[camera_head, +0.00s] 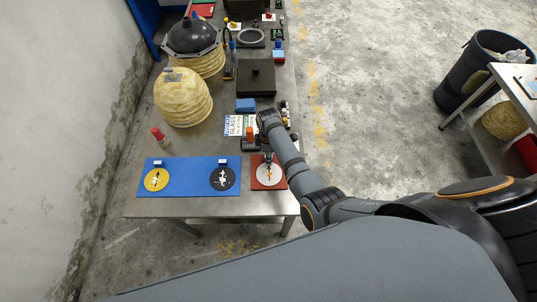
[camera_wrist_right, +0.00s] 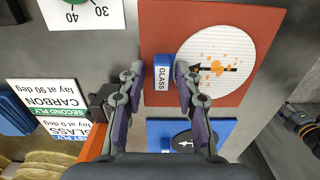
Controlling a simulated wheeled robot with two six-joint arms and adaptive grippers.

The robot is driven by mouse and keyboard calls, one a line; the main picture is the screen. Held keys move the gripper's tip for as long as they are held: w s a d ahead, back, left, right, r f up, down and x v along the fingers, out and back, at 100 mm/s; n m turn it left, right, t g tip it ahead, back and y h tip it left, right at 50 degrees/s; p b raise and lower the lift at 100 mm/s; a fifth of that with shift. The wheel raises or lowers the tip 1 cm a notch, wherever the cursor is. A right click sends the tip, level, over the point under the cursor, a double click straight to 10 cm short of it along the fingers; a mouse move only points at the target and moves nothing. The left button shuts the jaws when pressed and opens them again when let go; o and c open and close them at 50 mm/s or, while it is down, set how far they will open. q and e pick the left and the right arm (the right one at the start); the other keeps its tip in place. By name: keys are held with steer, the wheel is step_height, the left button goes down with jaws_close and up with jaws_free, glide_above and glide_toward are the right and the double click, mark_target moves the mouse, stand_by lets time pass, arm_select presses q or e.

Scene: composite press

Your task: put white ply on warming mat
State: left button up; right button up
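The white ply (camera_wrist_right: 215,65) is a round disc with orange marks and a dark arrow. It lies flat on a red-brown mat (camera_wrist_right: 155,20), and the ply also shows in the head view (camera_head: 269,174). No label names this as the warming mat. A blue tab (camera_wrist_right: 162,80) labelled GLASS stands at the ply's edge, over the mat. My right gripper (camera_wrist_right: 161,72) is open, its fingers on either side of the tab with small gaps visible. In the head view my right gripper (camera_head: 268,157) is at the mat's far edge. My left gripper is not identifiable.
Left of the red-brown mat lies a blue mat (camera_head: 190,188) with a yellow disc (camera_head: 157,180) and a black disc (camera_head: 222,178). A red-capped bottle (camera_head: 158,135), pale domes (camera_head: 183,97), instruction cards (camera_head: 234,125) and a dark tray (camera_head: 256,78) stand farther back.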

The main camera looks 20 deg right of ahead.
steer(key=shift+r, duration=0.25)
step_height(320, 180, up, 7)
steer(key=p, duration=0.7)
steer(key=shift+f, duration=0.15)
arm_select(q)
step_height(320, 180, up, 7)
steer(key=w, duration=0.1)
steer(key=shift+a+f, duration=0.2)
steer(key=shift+a, duration=0.05)
arm_select(e)
step_height(320, 180, up, 5)
steer(key=shift+r, duration=0.15)
arm_select(q)
steer(key=shift+w+d, duration=0.1)
